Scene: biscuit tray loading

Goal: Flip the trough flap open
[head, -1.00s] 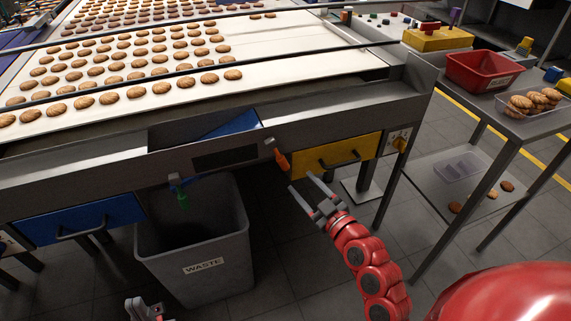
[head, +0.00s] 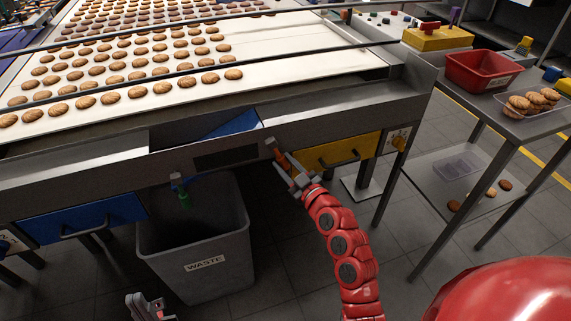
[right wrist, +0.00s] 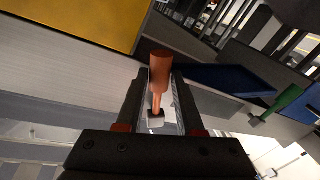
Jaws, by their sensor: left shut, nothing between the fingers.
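The orange handle (head: 271,145) hangs on the front of the conveyor frame, to the right of the blue sloping flap (head: 236,123) in the trough opening. The green handle (head: 183,196) hangs to the left, above the waste bin. My right gripper (head: 281,162) is at the orange handle. In the right wrist view the orange handle (right wrist: 160,72) stands between the two fingers of my right gripper (right wrist: 158,92), which are apart; I cannot tell whether they touch it. The green handle (right wrist: 289,98) also shows there. My left gripper (head: 146,304) is low at the bottom edge, shut and empty.
A grey waste bin (head: 238,252) stands under the trough. A blue drawer (head: 115,218) is left of it and a yellow drawer (head: 335,152) is right of the orange handle. A steel table (head: 520,127) at the right bears a red bin (head: 468,76) and biscuits.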

